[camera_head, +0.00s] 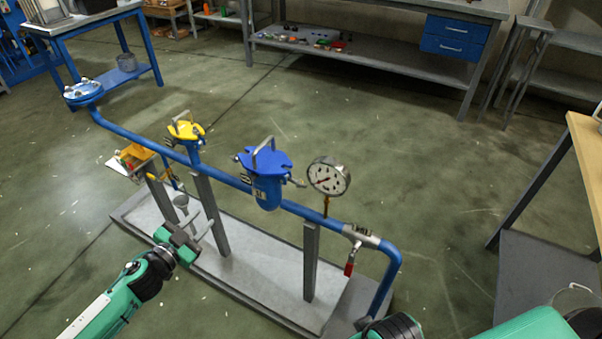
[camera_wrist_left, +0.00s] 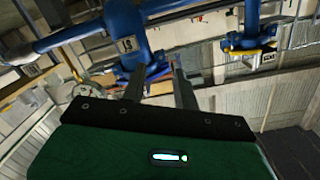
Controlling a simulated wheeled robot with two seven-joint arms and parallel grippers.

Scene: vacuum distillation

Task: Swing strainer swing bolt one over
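The blue strainer (camera_head: 267,190) hangs in the blue pipe, with a blue lid (camera_head: 264,160) and an upright metal handle. A small metal bolt (camera_head: 297,183) sticks out at the lid's right edge; whether it is swing bolt one I cannot tell. A yellow-lidded strainer (camera_head: 186,131) stands further left. My left gripper (camera_head: 200,215) is open and empty, below and left of the blue strainer, apart from it. In the left wrist view, its fingers (camera_wrist_left: 160,85) stand apart, and a blue strainer body with a label (camera_wrist_left: 127,45) lies beyond them. My right gripper is not in view.
A round gauge (camera_head: 328,176) stands right of the blue strainer, and a red-handled valve (camera_head: 350,262) hangs further right. Grey posts rise from the base plate (camera_head: 255,272). Open floor lies behind the pipe.

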